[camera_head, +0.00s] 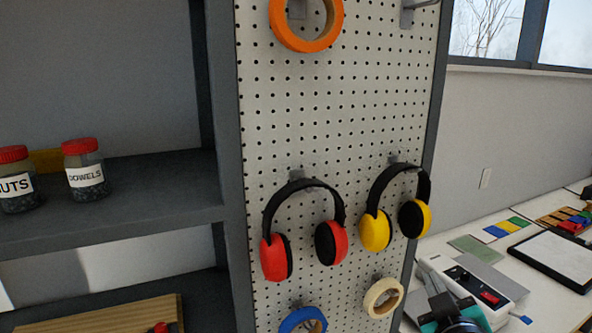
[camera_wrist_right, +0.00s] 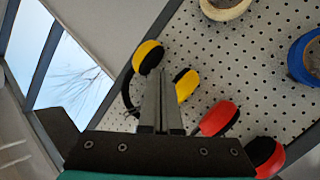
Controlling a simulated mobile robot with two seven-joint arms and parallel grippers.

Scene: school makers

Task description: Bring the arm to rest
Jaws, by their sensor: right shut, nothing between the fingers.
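My right gripper (camera_head: 432,284) shows at the bottom right of the head view, in front of the white worktable. Its dark fingers point up, above a teal body. In the right wrist view the two grey fingers (camera_wrist_right: 160,80) lie together, shut, with nothing between them. Behind them are the yellow earmuffs (camera_wrist_right: 148,57) and the red earmuffs (camera_wrist_right: 218,119), which hang on the pegboard. I cannot tell from the wrist view how far the fingers are from the board. My left gripper is in neither view.
The pegboard (camera_head: 345,110) also holds orange (camera_head: 284,33), blue (camera_head: 290,321) and cream (camera_head: 372,298) tape rolls. Grey shelves (camera_head: 130,229) with red-lidded jars (camera_head: 84,172) stand left. The worktable (camera_head: 540,302) bears a white device (camera_head: 508,288), a tablet (camera_head: 560,255) and coloured pieces.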

